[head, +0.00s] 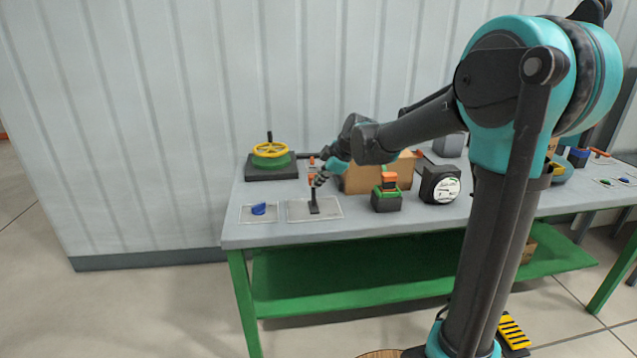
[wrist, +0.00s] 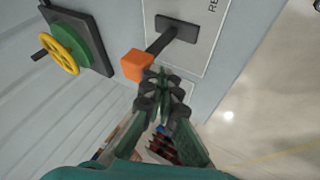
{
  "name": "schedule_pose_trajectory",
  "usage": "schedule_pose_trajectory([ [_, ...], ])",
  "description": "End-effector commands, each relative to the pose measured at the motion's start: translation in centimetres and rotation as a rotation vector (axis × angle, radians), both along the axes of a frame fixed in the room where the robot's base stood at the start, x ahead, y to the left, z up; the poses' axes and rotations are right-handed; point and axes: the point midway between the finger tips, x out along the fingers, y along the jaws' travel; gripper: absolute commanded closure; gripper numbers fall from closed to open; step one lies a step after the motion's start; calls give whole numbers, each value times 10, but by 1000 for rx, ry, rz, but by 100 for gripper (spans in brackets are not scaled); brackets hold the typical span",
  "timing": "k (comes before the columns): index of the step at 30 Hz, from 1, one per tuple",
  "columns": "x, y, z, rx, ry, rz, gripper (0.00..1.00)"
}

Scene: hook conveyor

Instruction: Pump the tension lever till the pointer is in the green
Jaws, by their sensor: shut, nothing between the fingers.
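A black lever (head: 314,207) stands on a pale plate on the table. In the wrist view its dark rod (wrist: 160,43) ends in an orange block knob (wrist: 136,65). My gripper (head: 319,180) is at the lever's upper end; in the wrist view my gripper (wrist: 160,74) is shut and empty, its fingertips right beside the knob. I cannot tell whether they touch it. A black gauge (head: 440,185) with a white round dial faces forward at the right; its pointer is too small to read.
A yellow handwheel (head: 270,149) on a green and black base stands back left. A blue knob (head: 258,209) sits on a plate front left. A black and green box with an orange top (head: 389,181) stands right of the lever, before a cardboard box (head: 360,178).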

Motion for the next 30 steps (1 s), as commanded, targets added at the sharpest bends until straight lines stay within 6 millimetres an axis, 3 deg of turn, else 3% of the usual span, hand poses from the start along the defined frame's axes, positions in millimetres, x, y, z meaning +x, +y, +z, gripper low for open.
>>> schedule_pose_trajectory([
  [19,12,2,4,-18,89,0,100],
  [30,39,8,7,-57,275,0,100],
])
